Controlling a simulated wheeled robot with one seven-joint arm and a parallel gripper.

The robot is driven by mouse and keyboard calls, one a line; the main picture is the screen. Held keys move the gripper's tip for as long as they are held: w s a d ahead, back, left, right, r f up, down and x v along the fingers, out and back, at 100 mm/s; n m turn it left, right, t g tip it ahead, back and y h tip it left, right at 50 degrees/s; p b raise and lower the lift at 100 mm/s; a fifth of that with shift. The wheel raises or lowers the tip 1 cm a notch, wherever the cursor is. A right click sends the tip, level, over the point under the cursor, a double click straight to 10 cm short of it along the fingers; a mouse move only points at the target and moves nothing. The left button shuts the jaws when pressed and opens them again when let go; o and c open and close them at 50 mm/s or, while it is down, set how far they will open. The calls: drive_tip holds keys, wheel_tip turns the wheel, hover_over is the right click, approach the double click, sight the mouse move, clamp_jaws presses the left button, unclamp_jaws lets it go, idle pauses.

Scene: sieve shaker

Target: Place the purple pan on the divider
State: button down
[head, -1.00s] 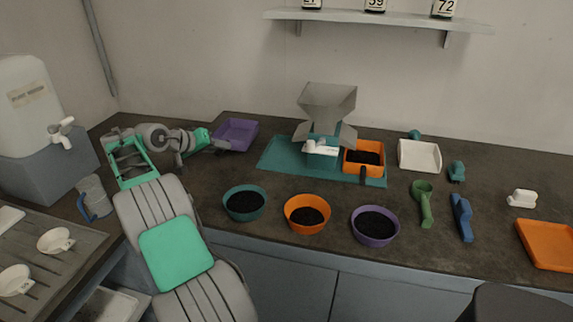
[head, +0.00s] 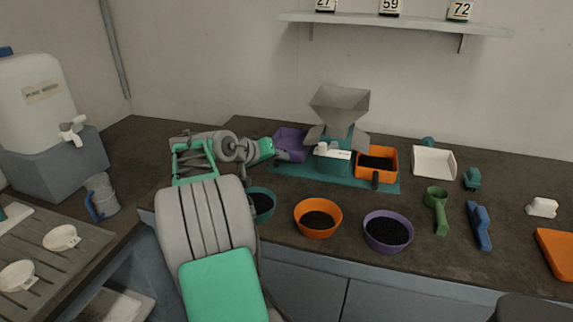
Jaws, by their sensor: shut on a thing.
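The purple pan (head: 291,140) is at the left side of the divider, over the left end of its teal base plate. The divider (head: 339,105) has a grey hopper on top and sloping chutes on both sides. My gripper (head: 282,155) is shut on the near side of the purple pan; its fingers are small and partly hidden by my arm. I cannot tell whether the pan rests on the base plate or hangs just above it. An orange pan (head: 377,153) with dark grains sits at the divider's right side.
An orange bowl (head: 318,208), a purple bowl (head: 388,222) and a teal bowl (head: 262,197), partly behind my arm, stand along the front. A white tray (head: 434,153), a green scoop (head: 437,200) and a blue tool (head: 479,220) lie right. A shelf (head: 400,22) hangs above.

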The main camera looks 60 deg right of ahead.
drive_tip(key=s, duration=0.1)
drive_tip(key=s+f, duration=0.1)
drive_tip(key=shift+s+d, duration=0.2)
drive_tip(key=shift+s, duration=0.15)
drive_tip(key=shift+w+f, duration=0.25)
drive_tip(key=shift+s, duration=0.1)
drive_tip(key=shift+f+b, duration=0.1)
drive_tip(key=shift+b, duration=0.2)
drive_tip(key=c, duration=1.8)
unclamp_jaws()
drive_tip(key=shift+f, duration=0.15)
drive_tip(key=o, duration=0.4)
